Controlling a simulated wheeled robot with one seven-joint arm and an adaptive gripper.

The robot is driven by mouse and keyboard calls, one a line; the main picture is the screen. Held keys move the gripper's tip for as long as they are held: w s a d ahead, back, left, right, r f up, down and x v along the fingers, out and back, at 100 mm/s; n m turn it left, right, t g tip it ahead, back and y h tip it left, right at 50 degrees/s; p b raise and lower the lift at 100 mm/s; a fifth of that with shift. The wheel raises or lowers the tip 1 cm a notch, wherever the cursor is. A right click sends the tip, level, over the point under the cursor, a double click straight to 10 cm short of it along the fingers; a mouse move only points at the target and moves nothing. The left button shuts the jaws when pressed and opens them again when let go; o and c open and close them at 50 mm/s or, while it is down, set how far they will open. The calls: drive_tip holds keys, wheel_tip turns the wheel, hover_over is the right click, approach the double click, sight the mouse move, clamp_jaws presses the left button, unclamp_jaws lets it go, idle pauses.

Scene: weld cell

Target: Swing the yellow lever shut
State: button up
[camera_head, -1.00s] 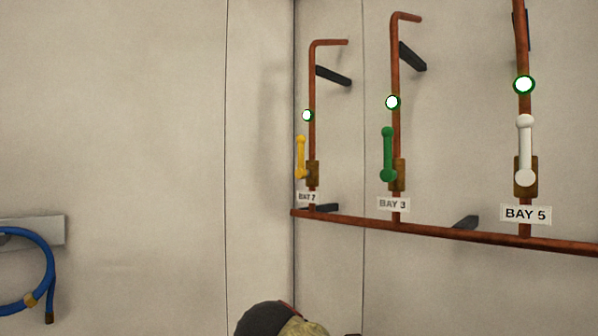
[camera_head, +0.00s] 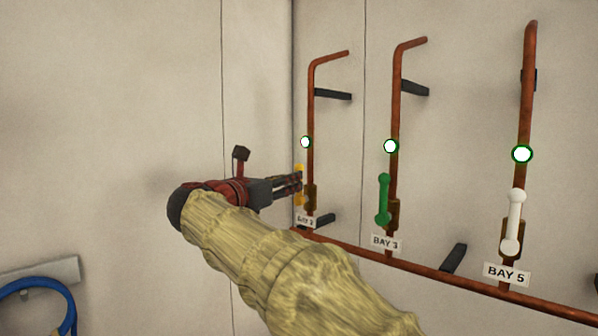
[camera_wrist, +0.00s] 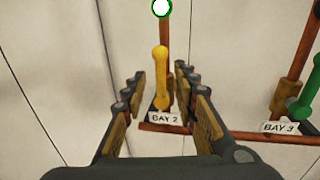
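The yellow lever (camera_wrist: 160,78) stands upright on its valve above the BAY 2 label in the wrist view. In the head view only bits of the yellow lever (camera_head: 299,199) show behind my fingers. My gripper (camera_wrist: 158,85) is open, with one finger on each side of the lever in the picture; I cannot tell whether either finger touches it. In the head view my gripper (camera_head: 300,183) reaches in from the left at the lever. The round light (camera_head: 306,142) above the lever is white with a green rim.
To the right stand a green lever (camera_head: 383,199) at BAY 3 and a white lever (camera_head: 513,222) at BAY 5, both upright on copper pipes. A copper manifold pipe (camera_head: 431,268) runs below them. A blue hose (camera_head: 62,300) hangs at lower left.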

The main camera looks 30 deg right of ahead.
sight(300, 196)
drive_tip(key=p+x, duration=0.1)
drive_tip(key=x, duration=0.5)
drive_tip(key=shift+d, duration=0.1)
drive_tip(key=shift+c, duration=1.2)
clamp_jaws()
